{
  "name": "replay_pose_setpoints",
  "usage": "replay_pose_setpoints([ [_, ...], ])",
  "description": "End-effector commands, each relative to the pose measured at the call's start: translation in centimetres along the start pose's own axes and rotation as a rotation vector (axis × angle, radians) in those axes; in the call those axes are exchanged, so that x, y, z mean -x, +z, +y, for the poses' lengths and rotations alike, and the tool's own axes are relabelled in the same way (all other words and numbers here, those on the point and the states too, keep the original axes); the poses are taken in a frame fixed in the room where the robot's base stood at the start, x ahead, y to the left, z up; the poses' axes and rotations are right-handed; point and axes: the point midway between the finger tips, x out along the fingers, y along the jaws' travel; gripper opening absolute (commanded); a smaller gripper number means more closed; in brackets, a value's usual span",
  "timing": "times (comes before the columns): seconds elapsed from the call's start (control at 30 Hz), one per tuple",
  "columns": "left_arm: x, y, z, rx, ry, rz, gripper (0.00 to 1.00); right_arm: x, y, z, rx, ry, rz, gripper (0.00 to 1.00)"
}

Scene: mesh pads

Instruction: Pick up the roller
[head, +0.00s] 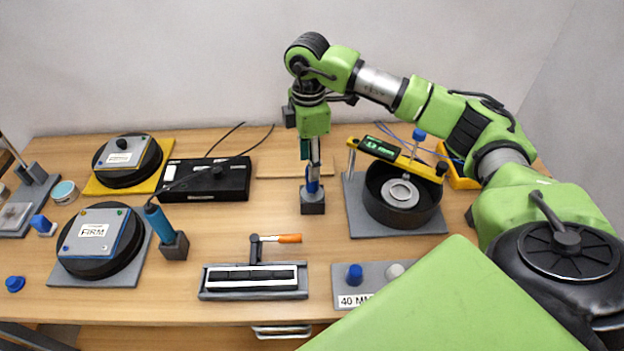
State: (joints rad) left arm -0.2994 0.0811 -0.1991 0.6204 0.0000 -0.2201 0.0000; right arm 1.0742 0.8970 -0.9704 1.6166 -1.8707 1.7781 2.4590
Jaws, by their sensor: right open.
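My right gripper (313,168) points straight down at the back middle of the table. It is open, over a blue-handled tool (312,186) standing upright in a small dark block (313,206). The fingers hide the tool's upper part, so I cannot tell for sure whether it is the roller. The fingers are around or just beside it; which one is unclear. An orange-handled piece with a dark bent arm (289,238) lies at the back edge of a grey tray (210,293) in front. My left gripper is out of view.
A dark round pot (372,205) with a yellow bar (395,155) stands right of the gripper. A black box (188,188) and a blue corded tool (159,222) stand left. Round black pads, one labelled FIRM (95,240), lie further left. Bare wood (255,215) lies between.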

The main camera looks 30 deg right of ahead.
Motion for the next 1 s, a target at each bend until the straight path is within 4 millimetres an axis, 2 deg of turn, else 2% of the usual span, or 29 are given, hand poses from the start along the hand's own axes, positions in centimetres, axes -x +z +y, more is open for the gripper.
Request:
replay_pose_setpoints([
  [0.13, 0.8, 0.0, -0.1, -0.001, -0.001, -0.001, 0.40, -2.4, 0.0, -0.1, 0.001, -0.003, 0.000, 0.41],
  [0.37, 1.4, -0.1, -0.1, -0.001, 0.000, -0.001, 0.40, -4.0, 0.1, 0.0, 0.002, -0.001, 0.001, 0.41],
  [0.53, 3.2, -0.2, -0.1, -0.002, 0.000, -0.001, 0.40, -6.2, 0.6, -0.1, 0.001, -0.003, 0.000, 0.41],
  [0.7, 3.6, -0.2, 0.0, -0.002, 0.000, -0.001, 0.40, -8.4, 0.5, 0.0, 0.002, -0.001, 0.002, 0.41],
  [0.97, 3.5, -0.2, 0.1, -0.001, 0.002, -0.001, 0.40, -8.8, 0.5, 0.0, 0.003, 0.002, 0.003, 0.41],
  [1.0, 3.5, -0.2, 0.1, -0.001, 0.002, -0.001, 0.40, -8.8, 0.5, 0.0, 0.003, 0.002, 0.003, 0.33],
])
